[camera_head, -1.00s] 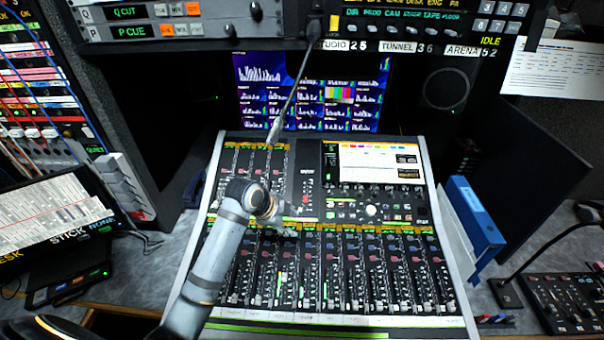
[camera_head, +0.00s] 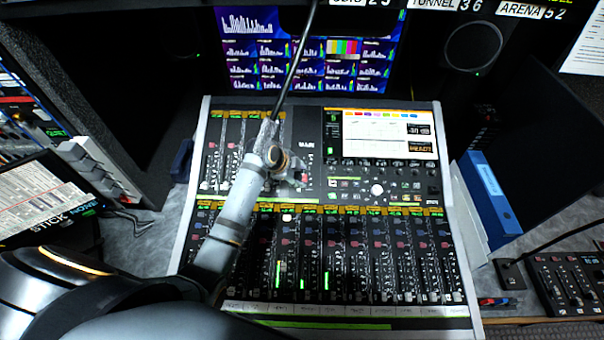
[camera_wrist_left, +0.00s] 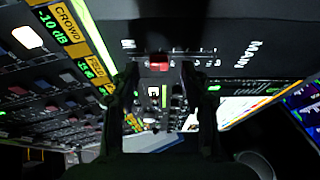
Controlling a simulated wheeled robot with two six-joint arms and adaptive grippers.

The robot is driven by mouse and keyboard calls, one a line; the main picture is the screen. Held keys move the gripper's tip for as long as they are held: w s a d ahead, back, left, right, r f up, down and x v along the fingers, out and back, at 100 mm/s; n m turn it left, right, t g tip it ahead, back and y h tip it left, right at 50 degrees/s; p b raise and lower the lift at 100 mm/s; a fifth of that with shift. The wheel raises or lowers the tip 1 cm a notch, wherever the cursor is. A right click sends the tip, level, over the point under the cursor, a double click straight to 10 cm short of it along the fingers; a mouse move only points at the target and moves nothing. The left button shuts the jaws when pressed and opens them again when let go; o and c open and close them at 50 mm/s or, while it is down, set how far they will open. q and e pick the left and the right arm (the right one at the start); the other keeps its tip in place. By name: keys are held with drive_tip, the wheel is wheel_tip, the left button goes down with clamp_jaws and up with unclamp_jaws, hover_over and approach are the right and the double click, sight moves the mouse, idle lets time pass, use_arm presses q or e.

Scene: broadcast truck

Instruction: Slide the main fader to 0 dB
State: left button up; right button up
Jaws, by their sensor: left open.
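The mixing console (camera_head: 210,150) fills the middle of the head view. Its MAIN section (camera_head: 306,146) lies in the upper half, left of the console's screen. My left gripper (camera_head: 298,178) is over the lower part of this section and hides much of it. In the left wrist view the main fader's red cap (camera_wrist_left: 158,65) shows between the open fingers of my left gripper (camera_wrist_left: 159,80). The MAIN label (camera_wrist_left: 247,52) is to the right of it. Whether a finger touches the cap cannot be told. My right gripper is not in view.
Rows of channel faders (camera_head: 350,275) fill the console's lower half. A thin gooseneck (camera_head: 296,62) hangs down in front of the monitor (camera_head: 240,75). A blue binder (camera_head: 487,195) stands right of the console. A small control panel (camera_head: 570,280) is at far right.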

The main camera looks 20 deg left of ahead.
sight(305, 178)
use_arm(q)
drive_tip(key=shift+w+d+f, duration=0.2)
drive_tip(key=shift+w+f, duration=0.1)
drive_tip(key=shift+f, duration=0.2)
drive_tip(key=shift+w+d+f, duration=0.1)
drive_tip(key=shift+d+f, duration=0.05)
drive_tip(key=shift+f, duration=0.3)
drive_tip(key=shift+c, duration=0.2)
drive_tip(key=c, duration=0.5)
clamp_jaws()
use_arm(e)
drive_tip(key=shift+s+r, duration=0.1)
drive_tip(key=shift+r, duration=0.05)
